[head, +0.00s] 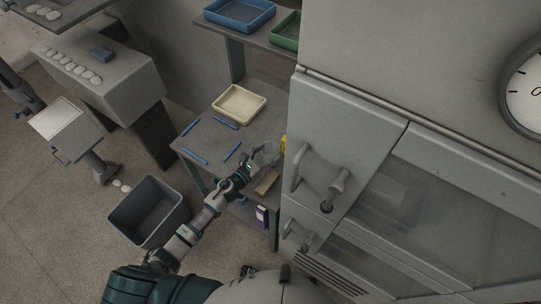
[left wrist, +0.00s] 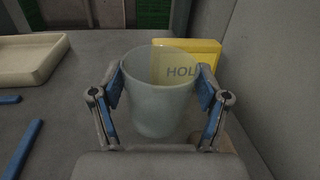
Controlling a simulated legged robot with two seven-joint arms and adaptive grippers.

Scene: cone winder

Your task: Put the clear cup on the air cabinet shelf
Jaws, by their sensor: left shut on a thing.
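The clear cup (left wrist: 160,106) stands upright between the fingers of my left gripper (left wrist: 163,88) in the left wrist view. The gripper is shut on the cup, one blue-padded finger on each side. In the head view the cup (head: 267,153) is small, at the tip of my left gripper (head: 249,168), over the right end of the grey table. I cannot tell whether its base touches the table. A grey cabinet (head: 350,120) with handles and glass panels stands just right of the cup; I cannot tell whether it is the air cabinet. My right gripper is not in view.
A cream tray (head: 239,104) and several blue sticks (head: 194,157) lie on the table (head: 205,141). A yellow block marked "HOL" (left wrist: 211,52) stands behind the cup. Blue (head: 239,15) and green (head: 286,31) trays sit on a higher shelf (head: 228,35). A dark bin (head: 148,212) stands on the floor.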

